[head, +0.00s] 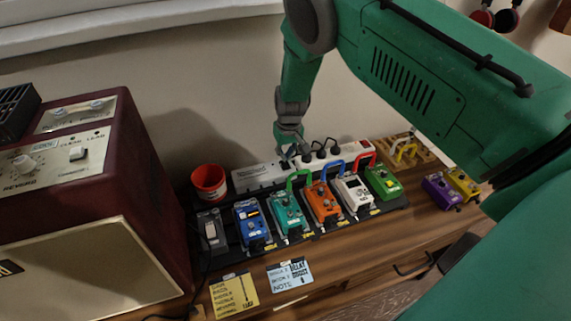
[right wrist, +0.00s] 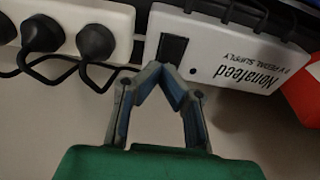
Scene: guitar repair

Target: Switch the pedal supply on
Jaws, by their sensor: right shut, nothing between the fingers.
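The pedal supply (head: 254,174) is a white box at the back of the pedalboard, against the wall. In the right wrist view the supply (right wrist: 215,50) carries its printed name and a black rocker switch (right wrist: 172,49) near one end. I cannot tell which way the rocker is set. My right gripper (head: 287,156) reaches down to that end of the supply. In the wrist view its fingertips (right wrist: 157,70) are shut, empty, and right by the switch's near edge; whether they touch is unclear. My left gripper is not in view.
A white power strip (right wrist: 78,14) with black plugs sits beside the supply. A red cup (head: 208,183) stands at the supply's other end. Several coloured pedals, including a teal one (head: 288,212), line the board in front. A maroon amplifier (head: 137,160) stands left. My right arm crosses the upper right.

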